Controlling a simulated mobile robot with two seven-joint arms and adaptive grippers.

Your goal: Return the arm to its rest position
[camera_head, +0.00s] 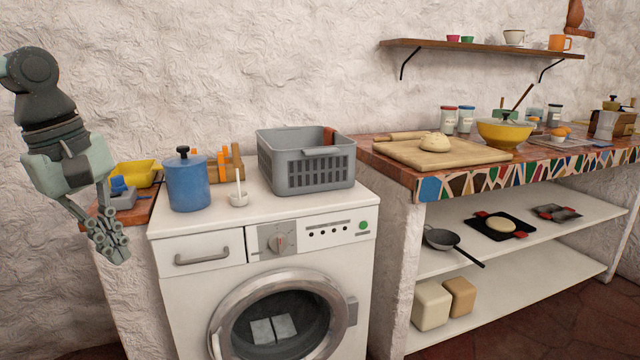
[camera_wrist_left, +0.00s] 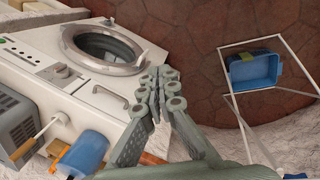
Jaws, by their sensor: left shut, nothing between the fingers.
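My left gripper (camera_head: 112,240) hangs at the left of the head view with its fingers pointing down, in front of the small wooden counter left of the washing machine (camera_head: 195,252). Its fingers are together and nothing shows between them. In the left wrist view, the gripper's fingertips (camera_wrist_left: 162,82) meet, with the washing machine (camera_wrist_left: 65,55) to the left and the tiled floor beyond. My right gripper is in neither view.
A yellow tub (camera_head: 136,174) is behind the gripper. In the wrist view, a blue bin (camera_wrist_left: 253,70) sits in a white frame on the floor.

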